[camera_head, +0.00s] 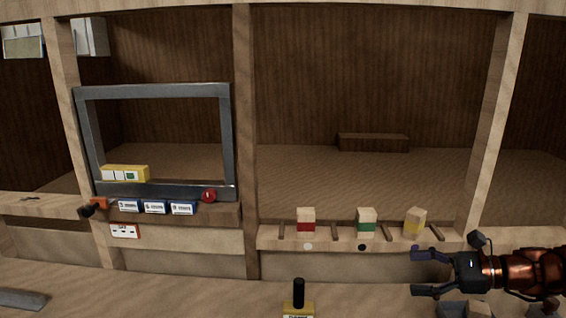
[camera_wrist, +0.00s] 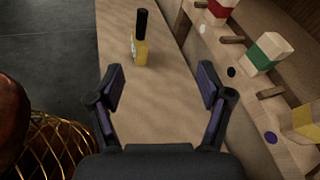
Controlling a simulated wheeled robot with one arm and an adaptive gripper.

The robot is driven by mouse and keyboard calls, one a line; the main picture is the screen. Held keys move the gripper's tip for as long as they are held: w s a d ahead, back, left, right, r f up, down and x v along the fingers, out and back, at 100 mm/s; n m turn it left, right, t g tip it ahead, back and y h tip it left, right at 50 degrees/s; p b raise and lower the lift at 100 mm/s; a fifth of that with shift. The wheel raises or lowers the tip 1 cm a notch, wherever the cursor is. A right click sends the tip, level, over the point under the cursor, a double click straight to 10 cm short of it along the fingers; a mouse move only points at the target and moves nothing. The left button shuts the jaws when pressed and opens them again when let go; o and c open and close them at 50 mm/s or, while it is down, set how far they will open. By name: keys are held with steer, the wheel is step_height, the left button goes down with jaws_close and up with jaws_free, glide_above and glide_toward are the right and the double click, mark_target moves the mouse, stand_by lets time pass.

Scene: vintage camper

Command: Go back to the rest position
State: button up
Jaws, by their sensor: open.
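My gripper (camera_head: 418,272) is at the lower right of the head view, pointing left, open and empty. In the wrist view my gripper (camera_wrist: 162,88) has its two dark fingers spread apart over the wooden counter (camera_wrist: 172,120). A yellow bottle with a black top (camera_head: 298,297) stands on the counter, left of my gripper; in the wrist view this bottle (camera_wrist: 140,45) is beyond the fingertips, apart from them.
A shelf holds a red-banded block (camera_head: 306,226), a green-banded block (camera_head: 367,227) and a tilted yellow-banded block (camera_head: 414,224), between wooden pegs. A metal frame (camera_head: 228,140) with a red button (camera_head: 208,195) stands left. A woven golden basket-like thing (camera_wrist: 50,145) shows lower left.

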steer(key=s+a+n+g+h+p, duration=0.4)
steer(key=s+a+n+g, duration=0.55)
steer(key=s+a, duration=0.65)
steer(key=s+d+f+n+t+h+p, duration=0.1)
steer(key=s+d+n+h+p, duration=0.1)
steer(key=s+n+h, duration=0.7)
steer(key=shift+s+d+f+n, duration=0.2)
steer(key=shift+s+d+n, duration=0.7)
steer(key=shift+s, duration=0.85)
steer(key=shift+t, duration=0.25)
